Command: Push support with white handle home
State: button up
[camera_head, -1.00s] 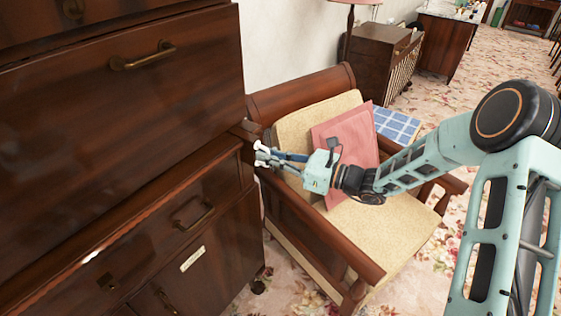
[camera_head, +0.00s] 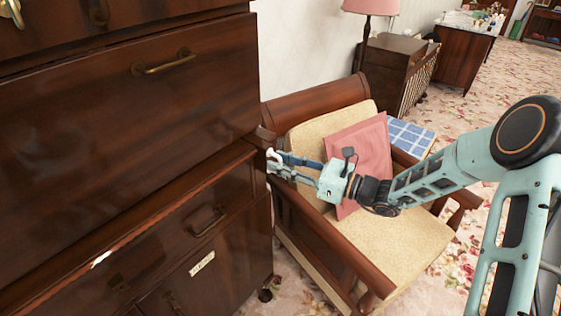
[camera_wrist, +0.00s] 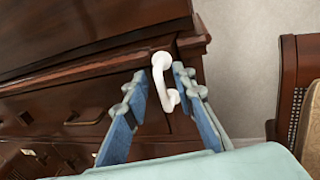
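The support with white handle shows as a narrow dark wooden piece (camera_head: 262,137) at the right front corner of the dark cabinet. Its white handle (camera_wrist: 163,82) is an upright bar with rounded ends, in the middle of the wrist view. My gripper (camera_wrist: 160,82) has its two blue-grey fingers apart, one on each side of the handle. The right finger is very near the handle; I cannot tell if it touches. In the head view my gripper (camera_head: 275,162) reaches left across the armchair to the handle, which its fingers partly hide.
The large dark cabinet (camera_head: 110,120) with brass pulls fills the left. A wooden armchair (camera_head: 395,240) with a pink cushion (camera_head: 365,150) stands close beside it, under my arm. A blue checked item (camera_head: 410,137) lies behind the chair. Flowered carpet is clear at the right.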

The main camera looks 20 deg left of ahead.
jog(key=s+d, duration=0.1)
jog(key=d, duration=1)
jog(key=shift+s+d, duration=0.2)
jog(key=shift+s, duration=0.15)
